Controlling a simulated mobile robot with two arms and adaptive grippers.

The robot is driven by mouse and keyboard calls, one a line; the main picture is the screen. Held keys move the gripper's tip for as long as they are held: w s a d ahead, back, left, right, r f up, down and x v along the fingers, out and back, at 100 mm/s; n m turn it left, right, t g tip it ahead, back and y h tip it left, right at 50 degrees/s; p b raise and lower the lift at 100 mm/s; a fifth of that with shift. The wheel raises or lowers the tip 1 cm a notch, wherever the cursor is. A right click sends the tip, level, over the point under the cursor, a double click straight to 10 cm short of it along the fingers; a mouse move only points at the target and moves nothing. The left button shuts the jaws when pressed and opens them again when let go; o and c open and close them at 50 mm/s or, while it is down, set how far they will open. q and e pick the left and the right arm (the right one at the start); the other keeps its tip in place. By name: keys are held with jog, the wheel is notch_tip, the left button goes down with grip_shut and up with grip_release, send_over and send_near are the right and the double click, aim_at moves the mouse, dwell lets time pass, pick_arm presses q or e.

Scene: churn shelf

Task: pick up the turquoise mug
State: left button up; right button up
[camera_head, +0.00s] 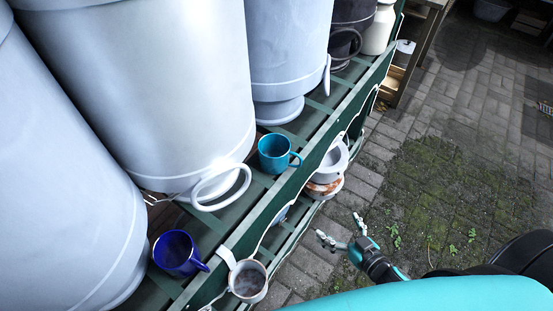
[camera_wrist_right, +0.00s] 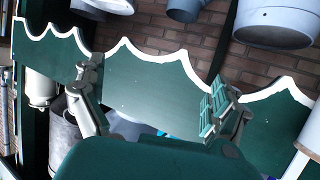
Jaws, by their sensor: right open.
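The turquoise mug (camera_head: 275,154) stands upright on the green slatted shelf (camera_head: 306,122), near its front rail, with its handle toward the right. My right gripper (camera_head: 340,228) is open and empty in the head view, out over the paving to the lower right of the mug and apart from it. In the right wrist view the two spread fingers of the right gripper (camera_wrist_right: 150,105) face a green scalloped board (camera_wrist_right: 150,75) with white edging. I cannot make out the turquoise mug for certain in the wrist view. My left gripper is not in view.
Large grey churns (camera_head: 160,80) stand close behind the mug. A dark blue mug (camera_head: 176,252) stands on the shelf at lower left. White and brown pots (camera_head: 328,175) sit lower down. The brick paving (camera_head: 440,130) is open.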

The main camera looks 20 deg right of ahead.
aim_at(285, 159)
jog(key=w+a+r+n+t+y, duration=0.1)
jog(key=a+r+n+y, duration=0.15)
jog(key=r, duration=0.65)
jog(key=a+r+n+t+y, duration=0.1)
jog(key=a+r+y, duration=0.25)
jog(key=r, duration=0.55)
jog(key=x, duration=0.7)
jog(key=p+x, duration=0.1)
jog(key=x, duration=0.3)
jog(key=shift+w+d+r, duration=0.15)
jog(key=shift+d+r, duration=0.05)
jog(key=shift+r, duration=0.1)
jog(key=shift+w+a, duration=0.2)
jog(key=shift+w, duration=0.25)
jog(key=w, duration=0.1)
jog(key=w+a, duration=0.1)
jog(key=w+p, duration=0.1)
jog(key=w, duration=0.1)
jog(key=shift+a+r, duration=0.2)
jog(key=shift+r, duration=0.15)
jog(key=shift+w+a+f, duration=0.1)
jog(key=shift+w+a, duration=0.15)
jog(key=shift+w, duration=0.2)
jog(key=shift+s, duration=0.1)
jog(key=c, duration=1.3)
